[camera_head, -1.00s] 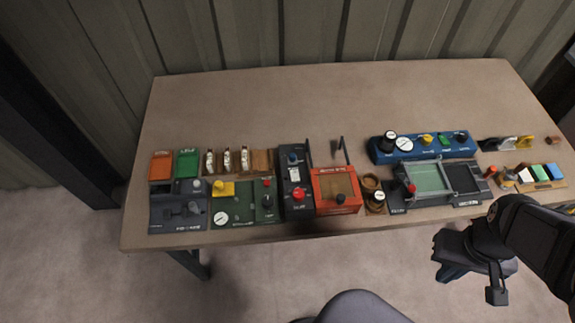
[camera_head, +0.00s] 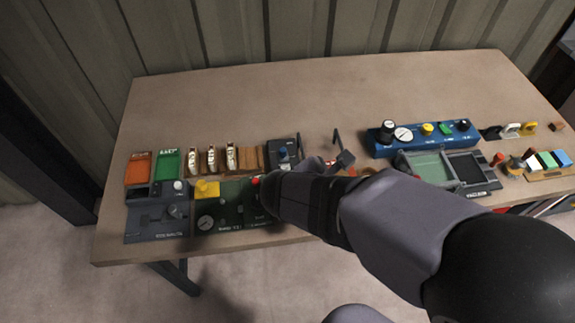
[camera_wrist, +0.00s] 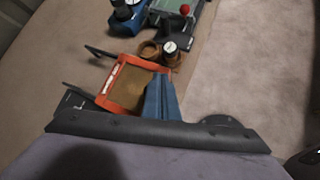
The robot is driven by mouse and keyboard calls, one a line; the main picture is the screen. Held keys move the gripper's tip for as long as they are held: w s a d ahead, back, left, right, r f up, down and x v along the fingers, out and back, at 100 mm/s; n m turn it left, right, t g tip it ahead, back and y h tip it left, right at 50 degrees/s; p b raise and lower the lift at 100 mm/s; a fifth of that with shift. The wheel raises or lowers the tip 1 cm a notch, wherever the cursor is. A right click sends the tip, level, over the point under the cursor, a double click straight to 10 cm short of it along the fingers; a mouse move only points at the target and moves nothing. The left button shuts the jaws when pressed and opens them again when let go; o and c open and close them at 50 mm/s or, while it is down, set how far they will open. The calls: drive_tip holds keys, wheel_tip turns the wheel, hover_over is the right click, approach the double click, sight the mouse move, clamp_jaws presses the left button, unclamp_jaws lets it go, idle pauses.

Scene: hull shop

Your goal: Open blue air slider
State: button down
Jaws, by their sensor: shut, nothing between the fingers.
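A dark panel (camera_head: 284,146) carries a blue knob (camera_head: 283,154) in the head view, just beyond my wrist. I cannot tell whether this knob is the blue air slider; the lower part of the panel is hidden by my arm. My gripper's tips are hidden in the head view. In the wrist view my gripper (camera_wrist: 157,96) appears as a narrow blue wedge, shut and empty, in front of the orange-red box (camera_wrist: 128,84). I cannot tell whether it touches the box. A sliver of dark panel shows at the wrist view's left.
A blue panel (camera_head: 384,151) with several knobs stands back right. A green panel (camera_head: 221,208) with a yellow block and dial lies left of my arm, beside a grey unit (camera_head: 148,222). Thin black levers rise behind the box. The back of the table (camera_head: 250,100) is clear.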

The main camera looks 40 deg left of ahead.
sight(281, 155)
drive_tip(key=s+a+n+y, duration=0.1)
drive_tip(key=a+n, duration=0.1)
drive_tip(key=a, duration=0.1)
drive_tip(key=s+a+n+t+y+b, duration=0.1)
drive_tip(key=s+a, duration=0.1)
drive_tip(key=a, duration=0.1)
drive_tip(key=s+a+n+t+b, duration=0.1)
drive_tip(key=s+a+n, duration=0.1)
drive_tip(key=a, duration=0.1)
drive_tip(key=shift+a+f+n+y, duration=0.2)
drive_tip(key=shift+f+n+y, duration=0.1)
drive_tip(key=shift+f+y, duration=0.1)
drive_tip(key=s+a+n+y+b, duration=0.1)
drive_tip(key=s+a+n+y, duration=0.1)
drive_tip(key=s+a+n, duration=0.2)
drive_tip(key=s+a, duration=0.2)
drive_tip(key=a, duration=0.1)
drive_tip(key=shift+n+t+y, duration=0.3)
drive_tip(key=shift+y, duration=0.1)
drive_tip(key=shift+w+f, duration=0.1)
drive_tip(key=shift+w, duration=0.1)
